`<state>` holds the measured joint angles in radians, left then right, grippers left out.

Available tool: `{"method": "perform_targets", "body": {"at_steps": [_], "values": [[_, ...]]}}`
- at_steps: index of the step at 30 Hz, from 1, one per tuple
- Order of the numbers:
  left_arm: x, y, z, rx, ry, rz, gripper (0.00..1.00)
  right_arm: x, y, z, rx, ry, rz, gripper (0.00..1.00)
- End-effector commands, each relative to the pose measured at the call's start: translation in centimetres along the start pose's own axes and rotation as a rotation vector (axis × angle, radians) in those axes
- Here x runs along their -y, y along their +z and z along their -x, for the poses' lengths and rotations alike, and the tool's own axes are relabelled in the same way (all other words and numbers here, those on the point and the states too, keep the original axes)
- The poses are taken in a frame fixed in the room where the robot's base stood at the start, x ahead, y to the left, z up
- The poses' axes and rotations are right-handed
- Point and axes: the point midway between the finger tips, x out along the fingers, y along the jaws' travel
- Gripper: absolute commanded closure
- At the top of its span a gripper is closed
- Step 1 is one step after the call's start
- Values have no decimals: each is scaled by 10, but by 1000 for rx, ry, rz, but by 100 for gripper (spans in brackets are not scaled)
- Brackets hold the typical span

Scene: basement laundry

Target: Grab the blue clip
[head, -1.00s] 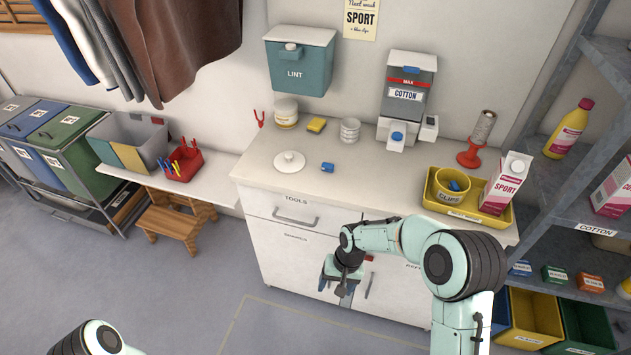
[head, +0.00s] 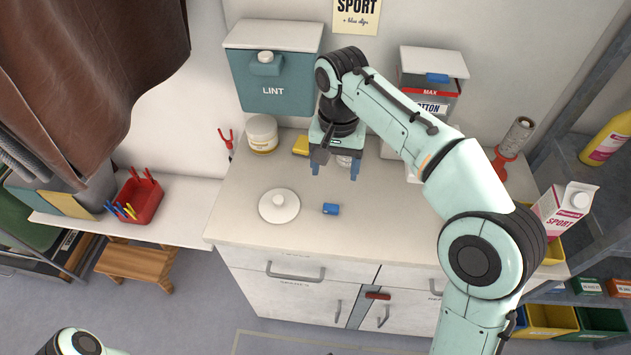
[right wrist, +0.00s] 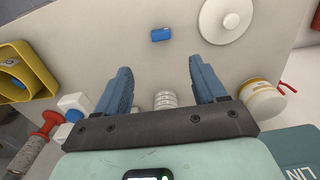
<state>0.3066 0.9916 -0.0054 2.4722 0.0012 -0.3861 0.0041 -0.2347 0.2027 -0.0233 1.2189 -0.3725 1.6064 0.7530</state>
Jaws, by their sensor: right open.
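The small blue clip (head: 331,209) lies on the white countertop (head: 390,225), to the right of a round white lid (head: 279,206). It also shows in the right wrist view (right wrist: 161,35), past the fingertips and between their lines. My right gripper (head: 335,170) is open and empty above the counter, farther back than the clip and apart from it. Its two blue fingers show in the right wrist view (right wrist: 160,68) with nothing between the tips. My left gripper is not in view; only part of my left arm shows at the bottom left.
A white jar (head: 262,134), a yellow sponge (head: 301,145) and a stacked white item (right wrist: 165,100) stand near the back wall. The Cotton dispenser (head: 430,90) and a Sport carton (head: 565,207) are to the right. The counter around the clip is clear.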

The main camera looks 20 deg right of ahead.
Motion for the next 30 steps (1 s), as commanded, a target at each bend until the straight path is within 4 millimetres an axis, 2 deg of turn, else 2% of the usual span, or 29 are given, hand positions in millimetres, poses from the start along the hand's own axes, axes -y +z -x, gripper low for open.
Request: {"method": "perform_targets", "body": {"at_steps": [4,15,22,30], "values": [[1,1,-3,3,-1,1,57,0,0,-7,0,0,0,30],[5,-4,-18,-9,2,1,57,0,1,-73,2,1,1,30],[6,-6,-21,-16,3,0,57,0,2,-88,1,0,1,30],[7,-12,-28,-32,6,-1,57,2,6,-128,2,1,0,30]]}}
